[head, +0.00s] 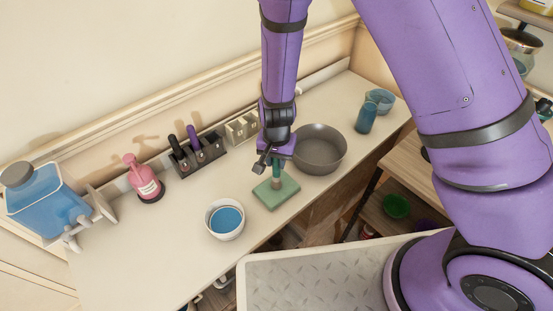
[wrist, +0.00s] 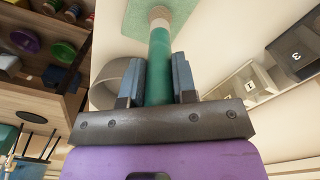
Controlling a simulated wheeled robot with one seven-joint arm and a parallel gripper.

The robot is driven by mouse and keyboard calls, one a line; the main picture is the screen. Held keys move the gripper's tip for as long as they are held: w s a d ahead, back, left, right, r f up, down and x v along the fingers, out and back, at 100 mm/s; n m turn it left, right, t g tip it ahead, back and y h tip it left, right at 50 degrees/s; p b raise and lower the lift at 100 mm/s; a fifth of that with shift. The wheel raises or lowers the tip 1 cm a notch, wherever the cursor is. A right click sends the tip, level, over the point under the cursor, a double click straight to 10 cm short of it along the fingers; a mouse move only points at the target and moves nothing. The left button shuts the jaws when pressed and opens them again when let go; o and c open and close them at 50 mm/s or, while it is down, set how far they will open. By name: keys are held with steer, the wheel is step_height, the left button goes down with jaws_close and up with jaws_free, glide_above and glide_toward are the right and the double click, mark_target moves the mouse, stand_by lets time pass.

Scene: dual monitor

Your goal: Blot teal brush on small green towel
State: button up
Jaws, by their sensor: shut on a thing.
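My gripper (head: 272,160) is shut on the teal brush (head: 276,174), which points down over the small green towel (head: 277,193) on the counter. In the wrist view the teal handle (wrist: 158,62) sits between my two fingers (wrist: 158,82), and the brush's pale tip (wrist: 159,14) lies against the green towel (wrist: 185,12). The tip looks to be touching the towel or just above it; I cannot tell which. The towel lies flat near the counter's front edge.
A white bowl of blue liquid (head: 225,220) stands left of the towel. A grey bowl (head: 320,150) stands close behind it to the right. A pink bottle (head: 143,180), a dark holder (head: 198,153) and a blue cup (head: 366,118) stand farther back. Counter (head: 165,240) is clear at front left.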

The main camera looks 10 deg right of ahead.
steer(key=shift+r, duration=0.1)
stand_by(0.3)
steer(key=shift+r, duration=3.4)
